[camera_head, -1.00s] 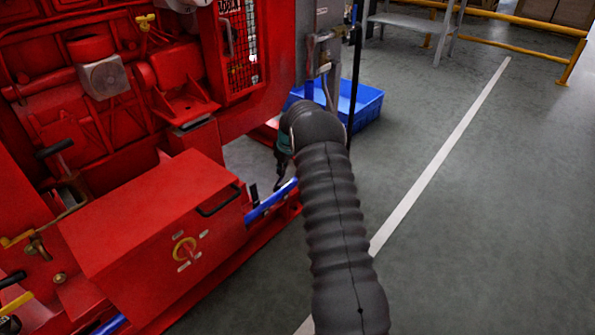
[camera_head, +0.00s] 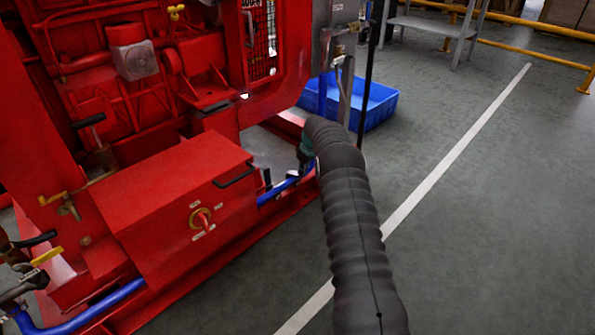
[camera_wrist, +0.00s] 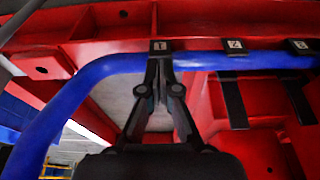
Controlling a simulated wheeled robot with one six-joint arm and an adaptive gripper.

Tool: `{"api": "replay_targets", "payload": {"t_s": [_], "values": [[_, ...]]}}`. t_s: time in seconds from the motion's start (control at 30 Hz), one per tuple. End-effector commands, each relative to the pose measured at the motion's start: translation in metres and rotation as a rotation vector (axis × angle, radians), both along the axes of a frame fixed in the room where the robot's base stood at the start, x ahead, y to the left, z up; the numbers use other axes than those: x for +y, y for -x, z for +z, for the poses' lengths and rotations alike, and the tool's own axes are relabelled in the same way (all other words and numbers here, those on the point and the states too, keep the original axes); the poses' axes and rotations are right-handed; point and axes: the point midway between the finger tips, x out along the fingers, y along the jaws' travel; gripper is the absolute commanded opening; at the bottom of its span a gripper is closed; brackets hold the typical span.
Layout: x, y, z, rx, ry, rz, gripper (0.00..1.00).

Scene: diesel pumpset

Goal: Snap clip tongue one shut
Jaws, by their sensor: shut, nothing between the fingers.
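Clip one (camera_wrist: 160,46), a black clip with a white "1" label, sits at the blue hose (camera_wrist: 110,66) in the wrist view. My gripper (camera_wrist: 158,62) is shut and empty, its fingertips just below the label at the hose. The fingers cover the area under clip one, so its tongue cannot be told apart from them. Clip two (camera_wrist: 233,46) and clip three (camera_wrist: 298,46) are to the right, with black tongues hanging below the hose. In the head view the blue hose (camera_head: 275,192) runs beside the red box, and my sleeved arm mostly hides my gripper.
The red frame (camera_wrist: 215,15) surrounds the hose. A red box (camera_head: 175,185) with a rotary switch (camera_head: 201,219) stands left of my arm. A blue bin (camera_head: 375,108) lies beyond it. The grey floor (camera_head: 490,220) to the right is clear.

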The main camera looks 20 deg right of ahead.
Motion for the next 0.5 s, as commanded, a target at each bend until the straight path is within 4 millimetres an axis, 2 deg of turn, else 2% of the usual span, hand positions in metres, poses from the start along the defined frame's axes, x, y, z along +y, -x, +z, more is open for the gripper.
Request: {"api": "replay_targets", "payload": {"t_s": [0.1, 0.5], "values": [[-0.0063, 0.0024, -0.0023, -0.029, -0.019, -0.008, 0.00], [-0.0014, -0.0024, -0.0037, -0.026, -0.015, -0.003, 0.00]]}}
